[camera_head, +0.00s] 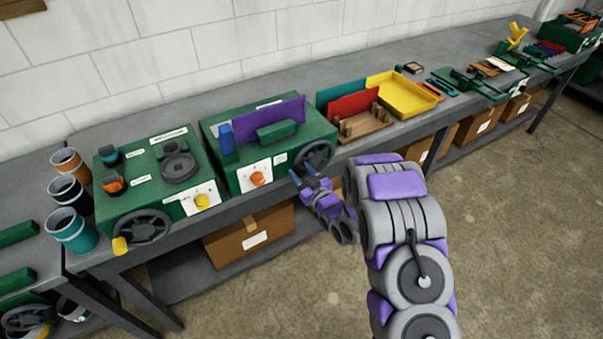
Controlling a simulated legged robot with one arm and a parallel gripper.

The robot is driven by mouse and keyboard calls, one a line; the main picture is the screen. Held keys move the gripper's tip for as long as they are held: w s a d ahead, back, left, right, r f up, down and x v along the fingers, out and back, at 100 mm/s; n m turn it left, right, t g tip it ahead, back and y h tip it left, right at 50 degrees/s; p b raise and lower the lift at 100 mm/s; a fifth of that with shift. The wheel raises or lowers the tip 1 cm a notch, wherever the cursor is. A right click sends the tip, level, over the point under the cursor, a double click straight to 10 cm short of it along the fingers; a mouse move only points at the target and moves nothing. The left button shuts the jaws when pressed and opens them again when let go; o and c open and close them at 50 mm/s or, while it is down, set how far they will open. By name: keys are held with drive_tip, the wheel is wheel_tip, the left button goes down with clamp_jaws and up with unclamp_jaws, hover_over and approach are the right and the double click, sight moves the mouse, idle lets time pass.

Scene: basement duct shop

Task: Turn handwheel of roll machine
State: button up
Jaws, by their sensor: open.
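Two green machines stand side by side on the grey bench; their labels are too small to read, so I cannot tell which is the roll machine. The right machine (232,142) has a dark spoked handwheel (316,155) on its front right and an orange knob (257,179). The left machine (193,154) has a larger dark handwheel (141,227) with a yellow handle (120,246). My gripper (302,174) is open and empty, its blue-tipped fingers just below and left of the right machine's handwheel. I cannot tell whether they touch it.
Several cups (71,230) stand at the bench's left. A cardboard box (249,236) sits on the lower shelf. Open concrete floor (525,240) is at the right.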

clamp_jaws()
idle(0.4)
drive_tip(key=shift+r, duration=0.1)
